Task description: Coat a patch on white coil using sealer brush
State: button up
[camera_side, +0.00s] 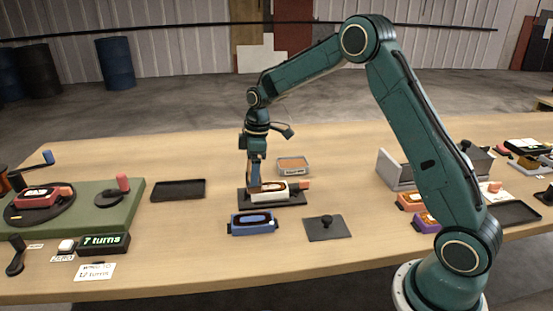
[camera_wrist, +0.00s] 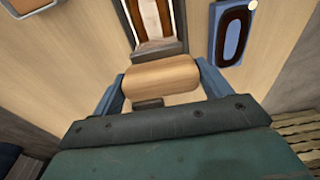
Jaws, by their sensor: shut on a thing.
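My gripper (camera_side: 255,176) is shut on the sealer brush, whose pale wooden handle (camera_wrist: 162,76) spans between the fingers in the wrist view. The brush's lower end is hard to make out in the side view. The white coil (camera_side: 284,195), with a dark brown oval winding, lies in a dark holder (camera_side: 290,203). My gripper is over its left end. The coil also shows at the top of the wrist view (camera_wrist: 150,22), just beyond the brush. Whether the bristles touch it is hidden. A shallow tray of orange-brown stuff (camera_side: 293,164) stands behind the coil.
A blue coil (camera_side: 253,223) lies in front of the holder, beside a dark plate with a knob (camera_side: 325,228). An empty dark tray (camera_side: 178,189) lies left. The green winding station (camera_side: 90,212) is farther left; a grey metal box (camera_side: 395,170) stands right.

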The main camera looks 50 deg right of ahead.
jog(key=shift+s+d, duration=3.55)
jog(key=shift+s, duration=0.25)
jog(key=shift+w+a, duration=4.1)
jog(key=shift+w, duration=0.05)
jog(key=shift+s+d, duration=4.05)
jog(key=shift+d, duration=0.05)
notch_tip(320, 180, up, 8)
jog(key=shift+r, duration=0.1)
